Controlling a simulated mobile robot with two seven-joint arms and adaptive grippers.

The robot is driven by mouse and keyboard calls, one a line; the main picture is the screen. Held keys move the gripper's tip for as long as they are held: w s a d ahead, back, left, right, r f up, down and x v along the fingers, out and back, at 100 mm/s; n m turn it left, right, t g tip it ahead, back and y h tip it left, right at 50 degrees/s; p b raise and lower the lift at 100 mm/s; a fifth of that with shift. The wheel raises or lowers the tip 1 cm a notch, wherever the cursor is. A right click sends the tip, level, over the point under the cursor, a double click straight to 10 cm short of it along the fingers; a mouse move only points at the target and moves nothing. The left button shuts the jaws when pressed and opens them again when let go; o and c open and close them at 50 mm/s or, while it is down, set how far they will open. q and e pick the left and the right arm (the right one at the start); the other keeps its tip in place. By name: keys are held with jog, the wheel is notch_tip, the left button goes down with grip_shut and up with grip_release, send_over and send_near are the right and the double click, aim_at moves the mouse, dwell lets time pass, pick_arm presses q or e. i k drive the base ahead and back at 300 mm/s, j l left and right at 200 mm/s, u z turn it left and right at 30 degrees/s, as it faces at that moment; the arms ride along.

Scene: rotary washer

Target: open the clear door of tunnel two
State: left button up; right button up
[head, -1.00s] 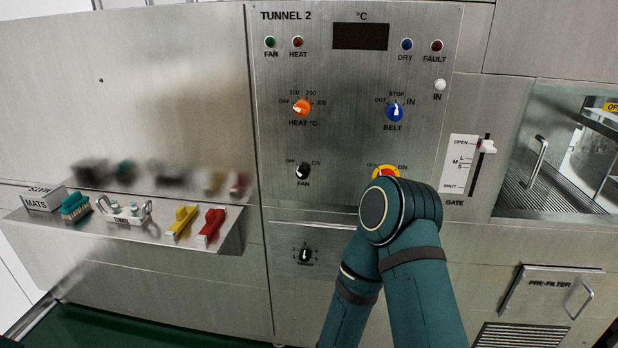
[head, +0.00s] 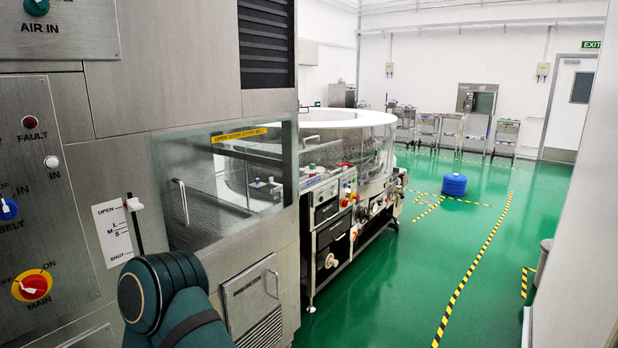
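The clear door (head: 225,170) is a see-through panel on the steel front of the machine, left of centre in the head view. A yellow label (head: 239,135) runs along its top edge. Its upright metal handle (head: 181,202) is near its left edge. The conveyor and inside of the machine show through it. It looks shut, though its edges are hard to judge. A teal link of my arm stands at the lower left, below the door and in front of the steel panel. Neither gripper is in view.
The gate slider (head: 134,204) and red main switch (head: 32,286) are left of the door. The pre-filter hatch (head: 251,292) is below it. A round washer (head: 340,190) stands just to the right. Green floor (head: 400,290) is open further right, with a blue drum (head: 454,185) beyond.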

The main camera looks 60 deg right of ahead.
aim_at(239, 134)
jog(key=z, duration=1.6)
